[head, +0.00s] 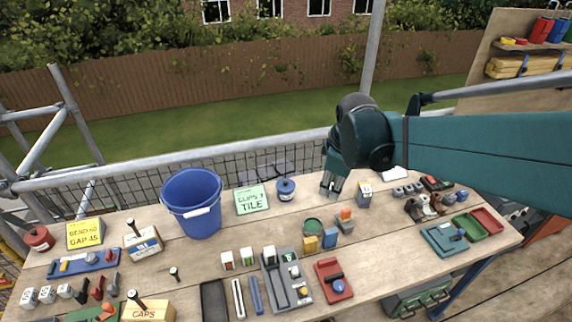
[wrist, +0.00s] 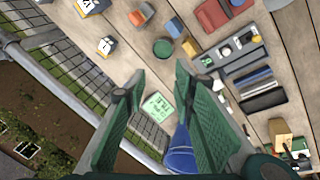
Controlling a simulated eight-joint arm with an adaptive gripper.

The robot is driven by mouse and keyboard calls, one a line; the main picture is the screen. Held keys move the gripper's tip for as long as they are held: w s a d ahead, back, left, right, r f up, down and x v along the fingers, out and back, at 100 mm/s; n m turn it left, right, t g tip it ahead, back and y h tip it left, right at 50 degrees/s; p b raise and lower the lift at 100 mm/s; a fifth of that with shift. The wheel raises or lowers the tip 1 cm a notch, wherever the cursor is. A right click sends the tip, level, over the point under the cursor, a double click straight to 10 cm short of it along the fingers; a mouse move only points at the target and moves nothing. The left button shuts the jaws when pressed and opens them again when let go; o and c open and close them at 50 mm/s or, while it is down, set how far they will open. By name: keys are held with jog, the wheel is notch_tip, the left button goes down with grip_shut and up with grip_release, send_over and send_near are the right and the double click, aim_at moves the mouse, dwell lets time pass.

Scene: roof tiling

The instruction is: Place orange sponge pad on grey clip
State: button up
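A small orange block, which looks like the sponge pad (head: 346,213), is right of centre on the bench, against a small grey piece (head: 346,224). I cannot tell whether it rests on that piece or stands behind it. The orange block also shows at the top of the wrist view (wrist: 147,9). A grey clip-like piece with a yellow and white top (head: 364,190) stands farther back; a similar one shows in the wrist view (wrist: 107,45). My gripper (head: 331,190) is above the back of the bench, its fingers apart and empty in the wrist view (wrist: 159,78).
A blue bucket (head: 192,202) and a green card (head: 252,199) stand to the left. Near the orange block are a green tin (head: 313,226), a blue block (head: 330,238) and a yellow block (head: 310,244). A grey tray (head: 276,285) and red tray (head: 333,281) lie in front.

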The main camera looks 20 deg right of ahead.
jog(key=s+a+r+m+t, duration=0.3)
jog(key=s+a+m, duration=0.6)
jog(key=s, duration=0.4)
jog(key=shift+a+r+m+t+y, duration=0.3)
jog(key=shift+a+r+t, duration=0.1)
jog(key=shift+a+r, duration=0.25)
jog(key=shift+f, duration=0.1)
jog(key=shift+f, duration=0.1)
notch_tip(320, 180, down, 5)
jog(key=b, duration=0.5)
jog(key=shift+f, duration=0.15)
dwell(0.7)
